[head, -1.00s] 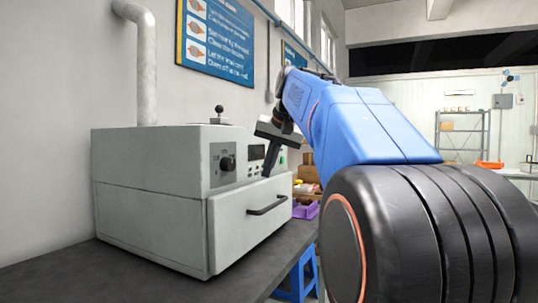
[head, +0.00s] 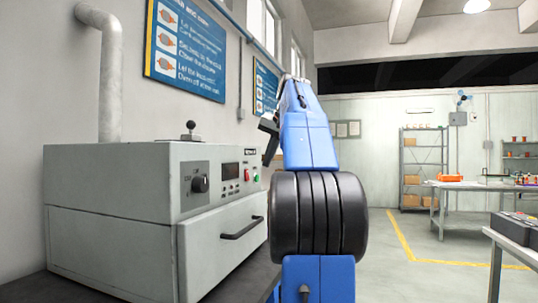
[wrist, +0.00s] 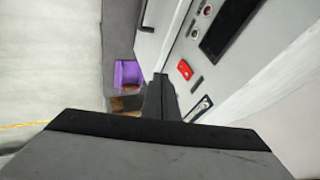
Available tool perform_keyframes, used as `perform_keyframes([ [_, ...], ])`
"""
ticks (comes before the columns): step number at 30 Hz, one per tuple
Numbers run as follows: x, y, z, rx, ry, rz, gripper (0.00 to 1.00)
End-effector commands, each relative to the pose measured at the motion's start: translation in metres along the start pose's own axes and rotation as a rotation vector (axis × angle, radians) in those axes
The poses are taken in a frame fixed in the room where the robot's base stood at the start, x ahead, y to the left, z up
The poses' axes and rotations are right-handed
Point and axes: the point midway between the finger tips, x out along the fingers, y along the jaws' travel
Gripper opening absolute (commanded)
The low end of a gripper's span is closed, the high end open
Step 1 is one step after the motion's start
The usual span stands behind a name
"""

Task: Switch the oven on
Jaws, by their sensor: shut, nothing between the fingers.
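The grey oven (head: 110,230) stands at the left in the head view. Its front panel has a black knob (head: 200,184), a dark display (head: 231,170) and small buttons (head: 247,175). In the head view my gripper (head: 268,160) is in front of the panel's right end.
The oven's door handle (head: 242,228) juts out below the panel. A purple bin (wrist: 128,73) lies beyond my fingertips in the wrist view. A work table (head: 480,186) and shelves (head: 424,165) stand at the right, with open floor between.

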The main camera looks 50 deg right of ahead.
Motion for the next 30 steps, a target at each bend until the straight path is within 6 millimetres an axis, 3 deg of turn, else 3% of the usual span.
perform_keyframes([
  [9,0.057,0.000,0.001,-0.001,-0.003,0.000,0.00],
  [18,0.074,-0.029,0.002,-0.003,-0.001,-0.001,0.00],
  [30,0.076,-0.034,0.002,0.000,0.000,0.000,0.00],
])
